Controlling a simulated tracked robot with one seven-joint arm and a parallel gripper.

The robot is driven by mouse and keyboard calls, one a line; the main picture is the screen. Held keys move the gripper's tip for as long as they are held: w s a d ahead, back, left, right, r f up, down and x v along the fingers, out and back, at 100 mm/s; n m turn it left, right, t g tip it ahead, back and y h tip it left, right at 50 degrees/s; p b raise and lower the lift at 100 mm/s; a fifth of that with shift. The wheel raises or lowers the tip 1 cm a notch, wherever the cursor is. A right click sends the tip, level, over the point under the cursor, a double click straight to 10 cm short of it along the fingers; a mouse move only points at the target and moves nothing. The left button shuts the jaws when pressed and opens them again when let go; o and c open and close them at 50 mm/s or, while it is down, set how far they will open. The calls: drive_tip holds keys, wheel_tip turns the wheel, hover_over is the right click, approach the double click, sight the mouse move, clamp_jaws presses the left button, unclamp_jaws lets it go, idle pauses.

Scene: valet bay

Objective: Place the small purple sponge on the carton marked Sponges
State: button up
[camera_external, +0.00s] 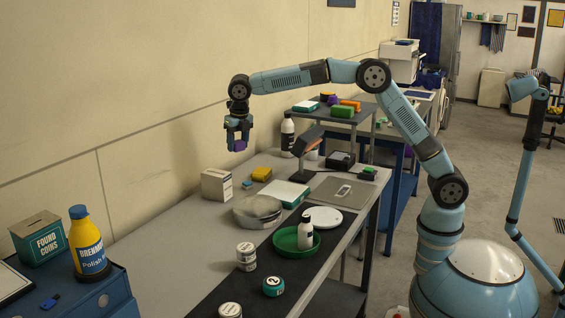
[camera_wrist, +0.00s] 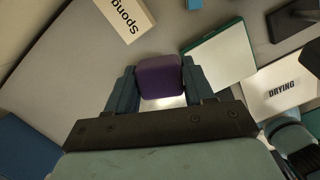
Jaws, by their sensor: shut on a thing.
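My gripper (camera_external: 238,142) is shut on the small purple sponge (camera_external: 239,145) and holds it in the air above the bench, near the wall. In the wrist view the purple sponge (camera_wrist: 160,76) sits between the two fingers of my gripper (camera_wrist: 159,85). The carton marked Sponges (camera_external: 216,186) is a pale box on the bench by the wall, below and a little left of my gripper. In the wrist view the carton (camera_wrist: 123,18) shows at the top, left of the sponge and apart from it, with part of its lettering cut off.
On the bench (camera_external: 205,245) a yellow sponge (camera_external: 262,174), a small blue block (camera_external: 247,184), a green-edged white tray (camera_external: 286,194) and a clear round dish (camera_external: 257,211) lie near the carton. A green bowl (camera_external: 285,240) with a white bottle (camera_external: 305,232) stands farther right.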

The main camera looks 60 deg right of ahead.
hover_over(221, 174)
drive_tip(key=f, duration=0.6)
drive_tip(key=shift+s+d+f, duration=0.15)
drive_tip(key=shift+s+f, duration=0.05)
drive_tip(key=shift+s, duration=0.1)
drive_tip(key=shift+w+f, duration=0.15)
drive_tip(key=shift+f, duration=1.55)
drive_tip(key=o, duration=1)
drive_tip(key=shift+f, duration=0.1)
